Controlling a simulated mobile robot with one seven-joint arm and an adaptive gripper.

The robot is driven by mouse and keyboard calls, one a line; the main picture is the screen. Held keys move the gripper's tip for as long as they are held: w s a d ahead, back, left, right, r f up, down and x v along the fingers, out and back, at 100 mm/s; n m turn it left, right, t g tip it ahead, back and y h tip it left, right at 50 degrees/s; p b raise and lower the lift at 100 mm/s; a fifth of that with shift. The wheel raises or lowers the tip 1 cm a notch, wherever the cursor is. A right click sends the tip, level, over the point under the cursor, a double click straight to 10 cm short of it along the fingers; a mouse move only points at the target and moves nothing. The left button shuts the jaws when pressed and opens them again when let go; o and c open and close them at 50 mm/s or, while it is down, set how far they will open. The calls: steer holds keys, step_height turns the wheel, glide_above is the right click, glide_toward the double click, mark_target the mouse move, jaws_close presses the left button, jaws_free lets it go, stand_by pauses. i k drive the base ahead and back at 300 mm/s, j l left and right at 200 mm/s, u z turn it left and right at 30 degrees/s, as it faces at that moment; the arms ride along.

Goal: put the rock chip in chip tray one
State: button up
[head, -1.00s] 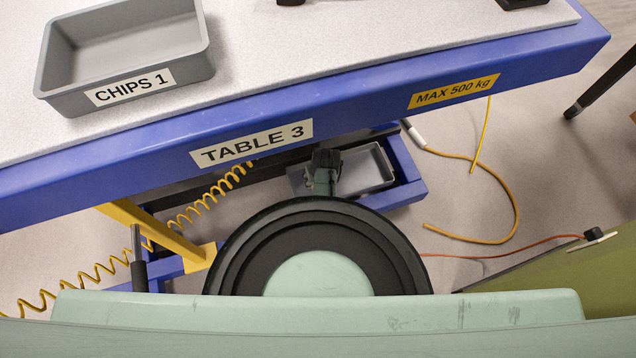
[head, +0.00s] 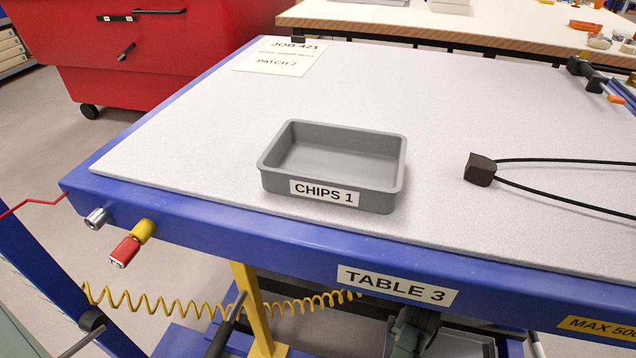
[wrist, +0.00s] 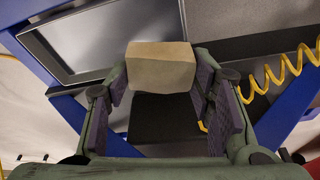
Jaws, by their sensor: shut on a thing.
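The rock chip (wrist: 161,66) is a tan, blocky piece in the wrist view. My gripper (wrist: 160,78) is shut on it, with a finger on each side. Chip tray one (head: 330,155) is a grey, open, rectangular tray labelled CHIPS 1. It stands on the table near its front left edge, and its visible inside is empty. In the head view a green part of my arm (head: 412,332) shows low, under the table's front edge. The rock chip cannot be made out there.
The blue-edged table (head: 220,235) is mostly clear around the tray. A black block with cables (head: 481,170) lies to the tray's right. A paper sheet (head: 279,56) lies at the back left. A yellow coiled hose (head: 190,307) hangs below. A grey tray-like thing (wrist: 52,47) shows beside my gripper.

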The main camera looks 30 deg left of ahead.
mark_target(337, 172)
steer(key=k+l+u, duration=0.1)
steer(key=k+u, duration=0.9)
steer(key=i, duration=0.1)
